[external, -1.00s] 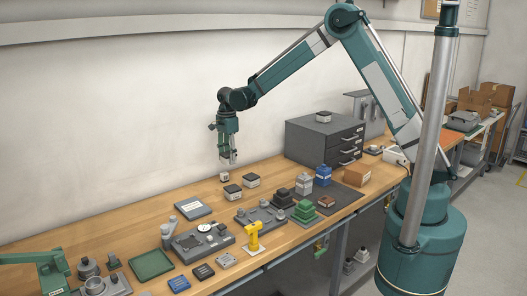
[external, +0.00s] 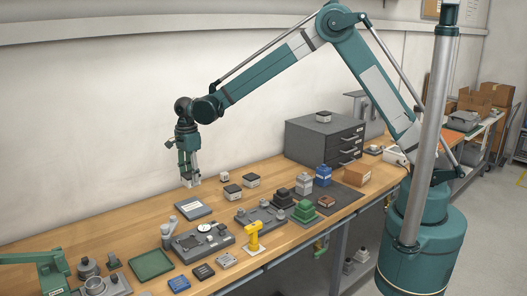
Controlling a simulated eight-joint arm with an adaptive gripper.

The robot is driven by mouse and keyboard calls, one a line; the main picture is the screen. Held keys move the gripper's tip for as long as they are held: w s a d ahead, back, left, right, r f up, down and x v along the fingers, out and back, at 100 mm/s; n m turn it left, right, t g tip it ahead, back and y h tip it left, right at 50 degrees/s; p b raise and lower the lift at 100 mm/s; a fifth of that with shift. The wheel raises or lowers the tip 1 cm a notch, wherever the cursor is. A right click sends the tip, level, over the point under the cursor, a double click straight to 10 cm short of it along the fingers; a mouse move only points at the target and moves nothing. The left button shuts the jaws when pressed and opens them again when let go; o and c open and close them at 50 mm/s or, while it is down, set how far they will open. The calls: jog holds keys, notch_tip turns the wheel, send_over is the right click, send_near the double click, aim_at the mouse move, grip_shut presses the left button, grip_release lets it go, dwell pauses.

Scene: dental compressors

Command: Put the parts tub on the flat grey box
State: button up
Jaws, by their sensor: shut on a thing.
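My gripper (external: 190,178) points down over the left-middle of the bench, shut on a small pale tub (external: 192,183) that is mostly hidden by the fingers. I take it for the parts tub; its details are too small to tell. The flat grey box (external: 194,210) with a pale top and a dark label strip lies on the wooden bench, a little below the gripper in the picture. The held tub appears above the far side of this box, apart from it. The box's top looks bare.
Small dark-topped tubs (external: 232,191) stand right of the flat grey box. A gauge fixture (external: 203,240) and a yellow part (external: 254,237) are in front. A green tray (external: 151,264) lies front left. A dark drawer cabinet (external: 325,140) stands back right. Bare bench lies left of the box.

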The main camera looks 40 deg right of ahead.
jog(key=shift+s+a, duration=0.3)
jog(key=shift+a, duration=0.2)
jog(key=shift+f, duration=0.1)
send_over(193, 207)
jog(key=shift+w+f, duration=0.15)
jog(key=shift+f, duration=2.85)
jog(key=shift+f, duration=1.9)
jog(key=shift+f, duration=0.15)
jog(key=o, duration=1)
jog(key=shift+c, duration=0.2)
